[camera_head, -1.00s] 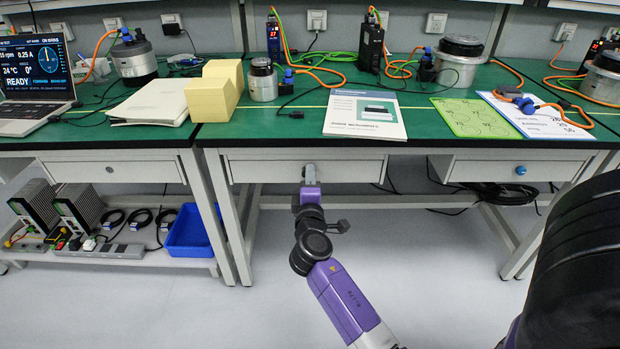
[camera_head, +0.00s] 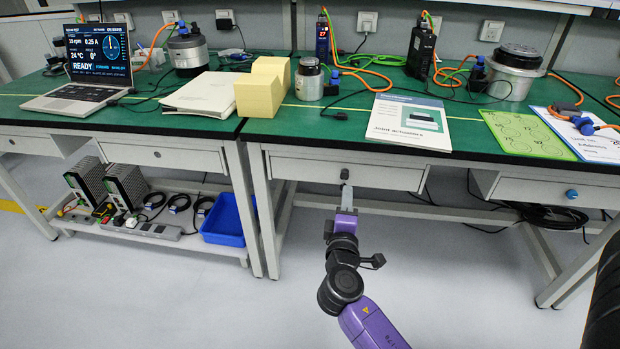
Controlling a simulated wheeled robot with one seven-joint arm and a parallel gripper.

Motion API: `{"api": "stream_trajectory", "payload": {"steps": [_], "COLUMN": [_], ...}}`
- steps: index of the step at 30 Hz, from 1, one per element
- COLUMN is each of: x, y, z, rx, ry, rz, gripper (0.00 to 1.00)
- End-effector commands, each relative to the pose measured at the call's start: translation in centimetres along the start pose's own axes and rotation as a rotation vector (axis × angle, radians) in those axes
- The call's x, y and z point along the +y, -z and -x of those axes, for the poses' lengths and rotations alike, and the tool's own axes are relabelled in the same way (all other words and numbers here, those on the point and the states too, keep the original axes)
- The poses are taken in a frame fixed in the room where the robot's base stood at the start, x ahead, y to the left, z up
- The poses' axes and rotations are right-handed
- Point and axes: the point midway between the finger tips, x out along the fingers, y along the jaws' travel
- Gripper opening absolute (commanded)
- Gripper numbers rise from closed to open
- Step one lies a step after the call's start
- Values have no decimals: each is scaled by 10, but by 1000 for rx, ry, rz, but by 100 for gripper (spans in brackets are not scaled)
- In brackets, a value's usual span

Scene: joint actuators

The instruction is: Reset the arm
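My arm is purple and black and reaches up from the bottom of the head view. My gripper (camera_head: 345,190) is at its far end, in front of the grey drawer (camera_head: 347,174) under the green-topped bench (camera_head: 330,128). The gripper looks small and grey from here. Its fingers are too small and too end-on to show whether they are open or shut, and I see no object in them. I cannot tell whether it touches the drawer front.
On the bench are a laptop (camera_head: 98,62), yellow blocks (camera_head: 262,90), metal actuators (camera_head: 516,70), a booklet (camera_head: 408,121) and orange cables. A low shelf at left holds a blue bin (camera_head: 222,220). The floor (camera_head: 200,295) at lower left is clear.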

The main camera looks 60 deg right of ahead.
Motion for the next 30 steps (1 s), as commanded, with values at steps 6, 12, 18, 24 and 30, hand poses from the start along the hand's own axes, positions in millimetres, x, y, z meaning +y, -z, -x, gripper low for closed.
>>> {"api": "stream_trajectory", "payload": {"steps": [6, 12, 18, 24, 30], "x": [0, 1, -4, -17, -11], "y": [0, 20, 64, 88, 81], "z": [0, 1, 41, 129, 228], "rx": [0, 83, 328, 581, 758], "ry": [0, 14, 117, 301, 517], "rz": [0, -80, -326, -584, -851], "gripper": [27, 27, 27, 27, 27]}}
